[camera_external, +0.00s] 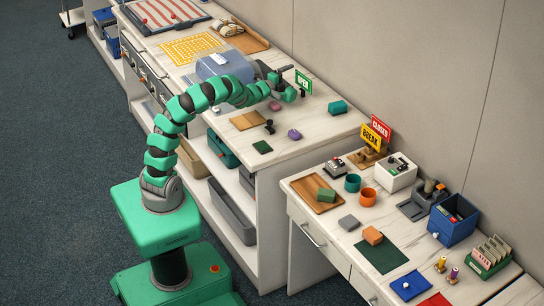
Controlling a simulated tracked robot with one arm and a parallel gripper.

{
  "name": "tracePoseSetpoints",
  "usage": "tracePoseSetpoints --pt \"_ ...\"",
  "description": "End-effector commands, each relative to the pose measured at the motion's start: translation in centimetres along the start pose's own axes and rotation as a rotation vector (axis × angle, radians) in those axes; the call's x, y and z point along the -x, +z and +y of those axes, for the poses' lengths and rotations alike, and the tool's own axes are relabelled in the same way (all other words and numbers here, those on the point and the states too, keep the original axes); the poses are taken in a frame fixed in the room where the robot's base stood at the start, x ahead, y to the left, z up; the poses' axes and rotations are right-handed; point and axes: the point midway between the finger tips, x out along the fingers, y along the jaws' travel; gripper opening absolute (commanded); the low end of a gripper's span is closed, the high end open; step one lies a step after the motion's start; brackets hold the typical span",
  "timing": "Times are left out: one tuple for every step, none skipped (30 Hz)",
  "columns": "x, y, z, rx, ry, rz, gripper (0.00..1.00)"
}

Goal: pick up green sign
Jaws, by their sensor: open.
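The green sign (303,82) is a small upright plate with white lettering that reads OPEN. It stands toward the back of the higher white counter, near its right end. My gripper (294,82) is open, just left of the sign and very close to it. I cannot tell whether the fingers touch the sign or are around it. The lower part of the sign is partly hidden by the gripper.
A teal block (338,107) lies right of the sign, and a purple object (294,134) and a black stamp (269,127) lie in front. A clear bin (225,64) stands behind my arm. Red (380,127) and yellow (371,138) signs stand on the lower counter.

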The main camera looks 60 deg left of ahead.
Motion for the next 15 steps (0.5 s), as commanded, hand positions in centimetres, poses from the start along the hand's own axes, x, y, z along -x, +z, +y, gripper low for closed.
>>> tracePoseSetpoints --pt "0.0 0.0 0.5 0.000 0.001 0.000 0.91" --pt "0.0 0.0 0.8 0.000 0.001 0.000 0.91" --pt "-0.1 0.0 1.1 0.001 0.000 0.000 0.91" --pt "-0.4 0.0 1.0 0.001 0.000 0.000 0.91" --pt "-0.7 0.0 1.0 0.002 0.000 0.000 0.91" --pt "-1.2 0.0 1.0 0.002 0.000 0.000 0.91" --pt "-1.5 0.0 0.9 0.003 -0.002 0.001 0.91" --pt "-1.9 0.0 0.9 0.003 -0.003 0.002 0.91" --pt "-2.3 0.0 0.9 0.003 -0.003 0.002 0.91" --pt "-2.6 0.0 0.9 0.002 -0.003 0.001 0.91" --pt "-3.0 0.0 0.9 0.002 -0.002 0.001 0.91" --pt "-3.4 0.0 0.9 0.002 -0.002 0.000 0.91" --pt "-3.7 0.0 0.9 0.002 -0.002 0.001 0.91" --pt "-4.0 0.0 0.8 0.002 -0.003 0.001 0.91" --pt "-4.4 0.0 0.8 0.002 -0.003 0.001 0.91"
